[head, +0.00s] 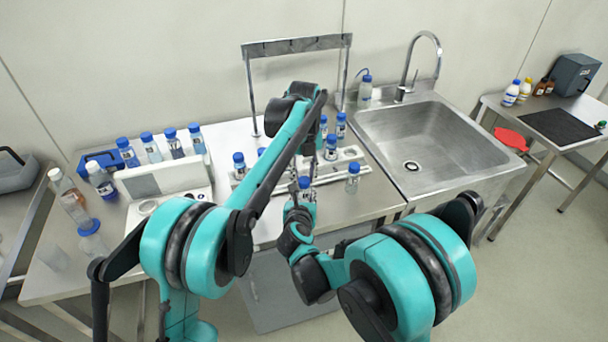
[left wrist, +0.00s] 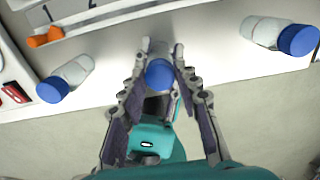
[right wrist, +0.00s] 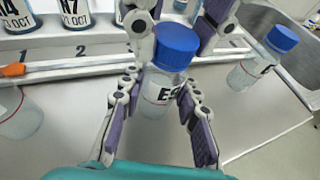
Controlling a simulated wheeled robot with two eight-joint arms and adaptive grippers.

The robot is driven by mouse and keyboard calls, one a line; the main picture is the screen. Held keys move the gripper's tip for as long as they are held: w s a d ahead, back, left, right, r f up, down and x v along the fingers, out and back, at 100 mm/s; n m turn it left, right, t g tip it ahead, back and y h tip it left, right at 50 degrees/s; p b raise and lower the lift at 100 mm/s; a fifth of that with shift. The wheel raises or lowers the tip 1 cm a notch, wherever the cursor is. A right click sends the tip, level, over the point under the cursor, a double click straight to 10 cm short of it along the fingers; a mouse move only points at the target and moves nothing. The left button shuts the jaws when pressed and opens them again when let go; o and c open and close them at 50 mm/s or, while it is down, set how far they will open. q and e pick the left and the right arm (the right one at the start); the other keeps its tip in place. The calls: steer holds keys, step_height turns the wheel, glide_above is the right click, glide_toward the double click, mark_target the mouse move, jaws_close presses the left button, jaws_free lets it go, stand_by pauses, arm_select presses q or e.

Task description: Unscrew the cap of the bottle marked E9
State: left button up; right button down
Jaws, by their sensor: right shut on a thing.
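The bottle marked E9 (right wrist: 157,92) is clear with a blue cap (right wrist: 176,45); its label is partly hidden. My right gripper (right wrist: 160,88) is shut on the bottle's body, below the cap. The cap also shows from above in the left wrist view (left wrist: 159,75). My left gripper (left wrist: 160,62) has its fingers on either side of the cap, with small gaps, and looks open. Its fingers also show at the top of the right wrist view. In the head view the blue cap (head: 305,182) shows just above my right gripper (head: 299,204); my left gripper is mostly hidden there.
A blue-capped bottle (head: 353,178) stands close on the right. Other bottles stand in and near a numbered white rack (right wrist: 82,64) behind. A sink (head: 430,140) is to the right, a metal frame (head: 297,45) at the back. Several bottles stand left behind a white device (head: 165,178).

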arm_select(q)
jaws_close()
